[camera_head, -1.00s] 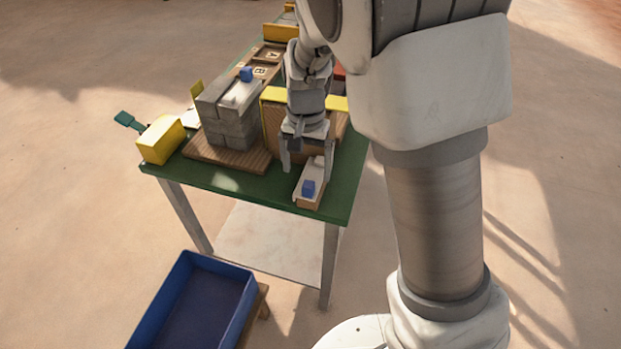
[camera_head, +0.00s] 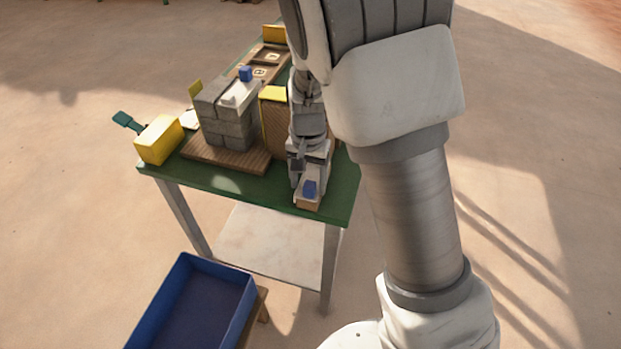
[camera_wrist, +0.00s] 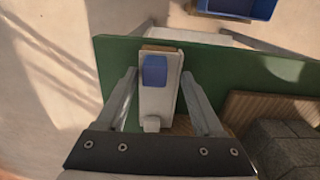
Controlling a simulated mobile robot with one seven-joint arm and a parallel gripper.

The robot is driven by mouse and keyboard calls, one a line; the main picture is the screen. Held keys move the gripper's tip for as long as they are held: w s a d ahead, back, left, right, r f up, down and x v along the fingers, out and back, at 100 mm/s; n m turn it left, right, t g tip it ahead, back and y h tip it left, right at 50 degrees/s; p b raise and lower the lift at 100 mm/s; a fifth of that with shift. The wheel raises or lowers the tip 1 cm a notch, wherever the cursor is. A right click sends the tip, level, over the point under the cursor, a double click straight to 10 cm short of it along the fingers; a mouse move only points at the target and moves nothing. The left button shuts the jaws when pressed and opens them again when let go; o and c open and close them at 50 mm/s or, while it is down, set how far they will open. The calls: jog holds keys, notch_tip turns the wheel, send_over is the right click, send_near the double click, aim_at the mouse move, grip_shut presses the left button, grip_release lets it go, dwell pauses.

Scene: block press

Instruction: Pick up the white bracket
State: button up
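A white bracket (camera_head: 302,196) lies on a small wooden block (camera_head: 308,206) near the front right corner of the green table. A blue cube (camera_head: 310,188) is on its near end. In the wrist view the white bracket (camera_wrist: 156,101) lies lengthwise between my fingers, with the blue cube (camera_wrist: 154,70) at its far end and a small raised white part at its near end. My gripper (camera_wrist: 158,76) is open, one finger on each side, with gaps showing. In the head view my gripper (camera_head: 309,180) hides part of the bracket.
A similar white piece (camera_head: 240,93) with a blue cube tops the grey block stack (camera_head: 228,128) on a wooden board. A yellow box (camera_head: 159,140) stands at the table's left edge. A yellow-topped wooden block (camera_head: 273,115) is behind my gripper. A blue bin (camera_head: 222,278) is below.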

jog(key=c, duration=0.7)
jog(key=shift+r, duration=0.5)
jog(key=r, duration=0.1)
jog(key=r+p, duration=0.1)
jog(key=r, duration=0.1)
jog(key=shift+a+r, duration=0.25)
jog(key=shift+r, duration=0.1)
jog(key=s+a+r, duration=0.1)
jog(key=a+r, duration=0.1)
jog(key=a, duration=0.1)
jog(key=s+a+r+p, duration=0.1)
jog(key=s+a+r, duration=0.1)
jog(key=a, duration=0.1)
jog(key=s+a+r+p, duration=0.1)
jog(key=s+a+r, duration=0.1)
jog(key=a, duration=0.2)
jog(key=shift+r, duration=0.15)
